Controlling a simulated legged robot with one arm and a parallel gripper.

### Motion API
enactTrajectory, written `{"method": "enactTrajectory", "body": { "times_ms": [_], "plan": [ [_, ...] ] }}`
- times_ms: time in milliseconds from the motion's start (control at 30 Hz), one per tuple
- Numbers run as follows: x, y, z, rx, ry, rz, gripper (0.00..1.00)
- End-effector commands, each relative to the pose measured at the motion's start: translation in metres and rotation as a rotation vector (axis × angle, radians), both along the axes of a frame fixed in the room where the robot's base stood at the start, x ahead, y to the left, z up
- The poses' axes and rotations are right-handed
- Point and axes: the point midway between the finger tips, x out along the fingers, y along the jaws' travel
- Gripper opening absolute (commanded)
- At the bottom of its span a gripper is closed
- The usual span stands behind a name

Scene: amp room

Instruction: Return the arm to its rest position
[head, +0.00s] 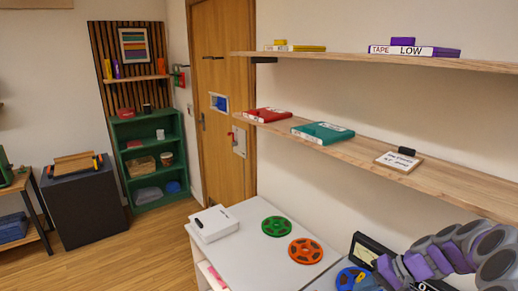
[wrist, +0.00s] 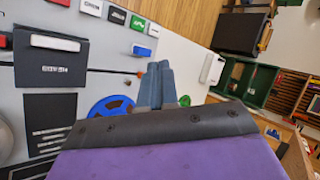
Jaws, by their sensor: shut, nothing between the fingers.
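My arm (head: 440,255), purple and grey, shows at the lower right of the head view, over the near end of the white counter and below the shelves. My gripper (wrist: 158,68) shows in the wrist view as two blue-grey fingers side by side, shut with nothing between them. The fingers point toward the white box on the counter. A blue reel (wrist: 108,108) lies to the left of the fingers in the wrist view, partly hidden by my gripper's body. The gripper's tips are not clear in the head view.
The white counter (head: 248,250) carries a green reel (head: 276,226), an orange reel (head: 306,250), a blue reel (head: 352,279) and a white box (head: 213,224). The lower wall shelf (head: 360,150) holds tape boxes and a small sign, close above my arm. Open floor (head: 120,262) lies left.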

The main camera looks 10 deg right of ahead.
Motion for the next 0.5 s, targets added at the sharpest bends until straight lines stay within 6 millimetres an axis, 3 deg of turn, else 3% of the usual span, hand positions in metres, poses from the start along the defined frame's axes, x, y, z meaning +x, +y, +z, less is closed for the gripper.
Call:
{"method": "enactTrajectory", "body": {
  "times_ms": [33,200,400,500],
  "plan": [
    [-0.002,0.028,0.014,-0.021,0.009,0.054,0.0],
    [-0.024,0.105,0.041,-0.09,0.065,0.202,0.0],
    [-0.069,0.172,0.061,-0.198,0.131,0.347,0.0],
    [-0.097,0.196,0.068,-0.26,0.162,0.403,0.0]
  ]
}}
